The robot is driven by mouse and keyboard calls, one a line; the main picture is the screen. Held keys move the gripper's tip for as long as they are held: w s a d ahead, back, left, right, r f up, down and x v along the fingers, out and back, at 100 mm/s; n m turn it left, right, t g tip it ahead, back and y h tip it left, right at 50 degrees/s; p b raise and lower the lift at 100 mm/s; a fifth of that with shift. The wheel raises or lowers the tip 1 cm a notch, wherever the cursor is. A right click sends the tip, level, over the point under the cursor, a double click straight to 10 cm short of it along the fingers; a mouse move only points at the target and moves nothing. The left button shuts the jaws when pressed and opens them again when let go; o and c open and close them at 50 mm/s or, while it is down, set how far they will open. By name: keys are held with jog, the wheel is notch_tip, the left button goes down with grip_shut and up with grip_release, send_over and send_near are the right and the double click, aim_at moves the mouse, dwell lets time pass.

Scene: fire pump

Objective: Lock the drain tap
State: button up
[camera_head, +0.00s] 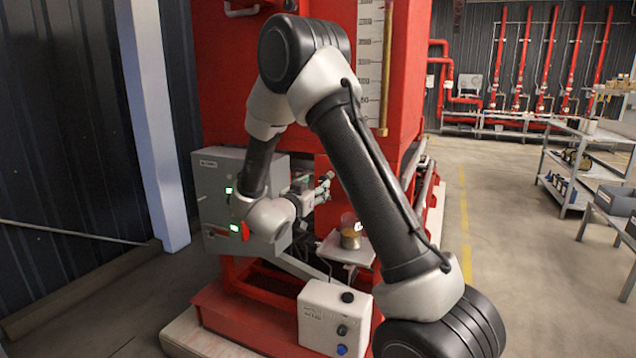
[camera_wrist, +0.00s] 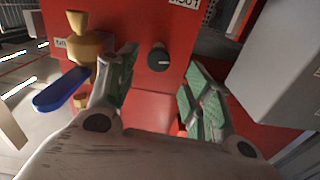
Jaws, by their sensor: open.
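A brass tap (camera_wrist: 84,45) with a blue lever (camera_wrist: 60,90) shows at the left in the wrist view, against a red surface. The lever points down and to the left in that picture. My gripper (camera_wrist: 161,70) is open, with two green-padded fingers apart and nothing between the pads. Its left finger is close to the tap; I cannot tell whether they touch. In the head view my gripper (camera_head: 324,188) is in front of the red pump frame, right of the grey control box. The tap cannot be made out in that view.
A black knob (camera_wrist: 158,59) is on the red panel beyond my fingers. The grey control box (camera_head: 212,182) is left of my wrist. A white button box (camera_head: 322,312) is lower down.

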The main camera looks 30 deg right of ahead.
aim_at(323, 181)
jog(key=x, duration=0.7)
jog(key=shift+s, duration=0.1)
jog(key=shift+d, duration=0.1)
jog(key=c, duration=1)
